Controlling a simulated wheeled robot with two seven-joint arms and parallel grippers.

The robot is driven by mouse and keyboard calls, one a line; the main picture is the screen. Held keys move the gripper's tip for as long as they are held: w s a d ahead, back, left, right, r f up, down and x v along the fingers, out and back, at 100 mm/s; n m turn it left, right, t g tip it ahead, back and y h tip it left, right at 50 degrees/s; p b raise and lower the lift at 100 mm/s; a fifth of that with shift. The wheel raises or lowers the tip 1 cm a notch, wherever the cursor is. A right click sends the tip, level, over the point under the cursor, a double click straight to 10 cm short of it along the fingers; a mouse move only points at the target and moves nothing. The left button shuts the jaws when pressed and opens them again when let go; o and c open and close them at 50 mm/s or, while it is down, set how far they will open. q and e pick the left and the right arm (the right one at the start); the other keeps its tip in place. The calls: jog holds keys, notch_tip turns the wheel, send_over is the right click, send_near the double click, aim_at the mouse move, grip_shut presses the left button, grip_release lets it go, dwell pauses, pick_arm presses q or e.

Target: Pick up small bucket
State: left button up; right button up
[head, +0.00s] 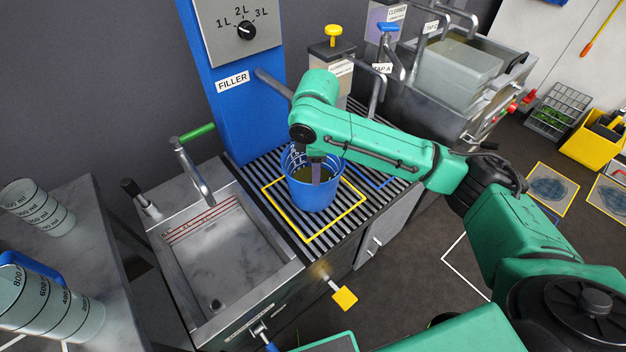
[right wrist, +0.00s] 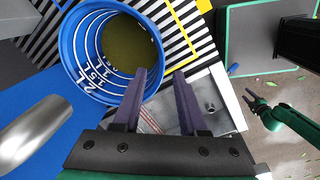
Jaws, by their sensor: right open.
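The small blue bucket (head: 299,190) stands upright on the striped grate, inside the yellow square outline. It has white level marks inside and dark yellowish liquid at the bottom. My right gripper (head: 320,168) is open at the bucket's rim. In the right wrist view, the bucket (right wrist: 70,50) is at the upper left. The right gripper's fingers (right wrist: 160,72) are apart there, one over the bucket's opening and one outside it, with the near rim between them; contact cannot be told. My left gripper (right wrist: 257,102) is small in that view, its fingers spread and empty, away from the bucket.
The blue filler column (head: 230,100) stands behind the bucket, its spout above. A sink (head: 225,265) with a green-handled tap is at left. Graduated jugs (head: 50,300) stand on the far-left counter. A yellow-handled valve (head: 344,298) sticks out in front.

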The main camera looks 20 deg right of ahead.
aim_at(313, 191)
jog(key=f, duration=0.2)
jog(key=w+f, duration=0.1)
jog(key=f, duration=0.4)
jog(key=shift+w+a+f, duration=0.15)
jog(key=shift+f, duration=0.1)
grip_shut()
dwell(0.9)
jog(key=shift+w+r, duration=0.1)
jog(key=shift+r, duration=0.15)
